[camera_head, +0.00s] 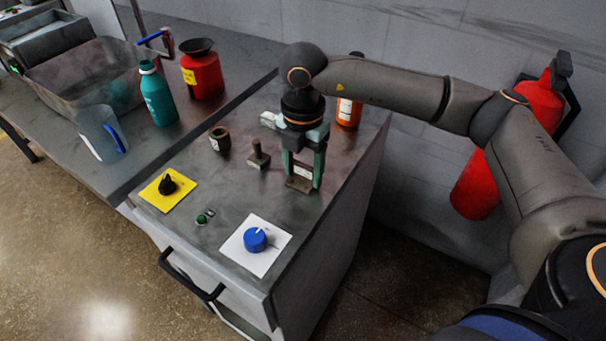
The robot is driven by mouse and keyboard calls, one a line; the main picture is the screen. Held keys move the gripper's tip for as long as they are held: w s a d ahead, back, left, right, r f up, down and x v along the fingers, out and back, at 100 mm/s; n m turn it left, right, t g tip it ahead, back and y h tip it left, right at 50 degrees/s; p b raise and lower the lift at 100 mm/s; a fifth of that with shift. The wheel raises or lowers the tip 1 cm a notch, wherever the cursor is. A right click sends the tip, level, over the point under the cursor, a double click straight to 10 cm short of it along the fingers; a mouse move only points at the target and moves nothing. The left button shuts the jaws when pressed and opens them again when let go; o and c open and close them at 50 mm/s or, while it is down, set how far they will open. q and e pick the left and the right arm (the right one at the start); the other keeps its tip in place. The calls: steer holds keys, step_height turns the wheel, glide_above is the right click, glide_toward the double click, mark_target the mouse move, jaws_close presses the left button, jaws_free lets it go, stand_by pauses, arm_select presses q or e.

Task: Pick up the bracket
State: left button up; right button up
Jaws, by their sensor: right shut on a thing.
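The bracket (299,184) is a small brown piece with a flat foot, low on the grey cabinet top near its right edge. My right gripper (303,178) points straight down over it and is shut on it. The fingers stand at either side of the bracket and hide part of it. Whether its foot touches the cabinet top is hard to tell. My left gripper is not in view.
A brown block with a post (258,156) and a small dark cup (219,139) stand left of the gripper. An orange bottle (348,112) is behind it. A blue knob (255,239) and black knob (167,185) are in front. A red extinguisher (476,188) hangs at right.

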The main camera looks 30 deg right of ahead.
jaws_close()
steer(key=shift+r, duration=0.15)
